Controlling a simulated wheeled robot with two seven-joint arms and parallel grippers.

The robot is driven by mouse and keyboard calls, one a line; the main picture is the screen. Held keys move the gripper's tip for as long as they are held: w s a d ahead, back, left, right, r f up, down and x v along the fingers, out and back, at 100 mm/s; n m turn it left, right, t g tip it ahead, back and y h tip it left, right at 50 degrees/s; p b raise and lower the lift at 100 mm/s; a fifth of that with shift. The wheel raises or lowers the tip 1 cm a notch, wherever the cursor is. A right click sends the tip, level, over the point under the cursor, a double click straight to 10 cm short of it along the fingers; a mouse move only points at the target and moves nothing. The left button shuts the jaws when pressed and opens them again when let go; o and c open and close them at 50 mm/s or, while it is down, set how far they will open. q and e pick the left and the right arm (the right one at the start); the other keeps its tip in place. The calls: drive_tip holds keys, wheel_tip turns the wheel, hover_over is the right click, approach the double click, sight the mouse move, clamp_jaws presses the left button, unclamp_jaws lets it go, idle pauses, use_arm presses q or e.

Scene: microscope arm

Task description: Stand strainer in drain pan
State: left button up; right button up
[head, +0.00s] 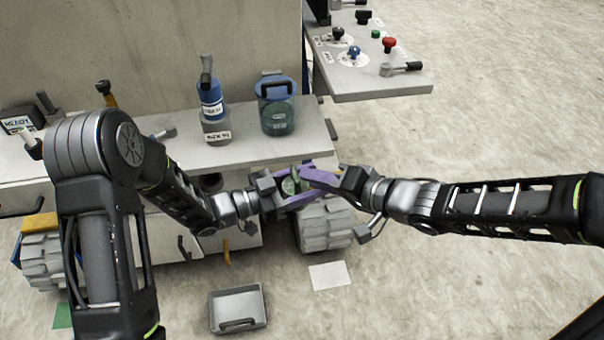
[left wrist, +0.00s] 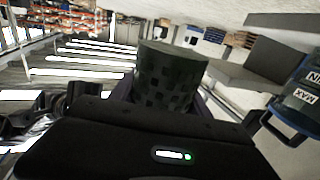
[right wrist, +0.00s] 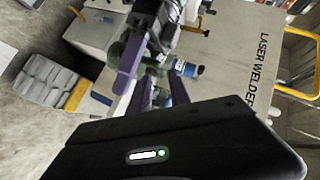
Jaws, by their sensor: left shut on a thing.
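The strainer (left wrist: 170,75) is a dark green, checkered cylinder. My left gripper (head: 290,186) is shut around it and holds it in the air in front of the workbench; purple fingers hide part of it in the head view. My right gripper (head: 318,178) is beside it, fingers close to the strainer; its purple fingers (right wrist: 160,92) look apart in the right wrist view. I cannot tell whether they touch the strainer. The drain pan (head: 257,309), a shallow grey tray with a dark handle at its front, lies empty on the floor below.
A blue-lidded, see-through container (head: 277,115) and a blue bottle (head: 211,100) in a grey holder stand on the bench (head: 240,152). Grey ribbed blocks (head: 325,225) stand below the bench. A white sheet (head: 330,276) lies on the floor. Floor around the pan is mostly clear.

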sight(296, 187)
drive_tip(key=shift+x, duration=2.25)
clamp_jaws()
use_arm(q)
drive_tip(key=o, duration=1.5)
drive_tip(key=shift+o, duration=0.2)
drive_tip(key=shift+a, duration=0.1)
drive_tip(key=v, duration=1.1)
drive_tip(key=shift+s+a, duration=0.2)
drive_tip(key=shift+a, duration=0.15)
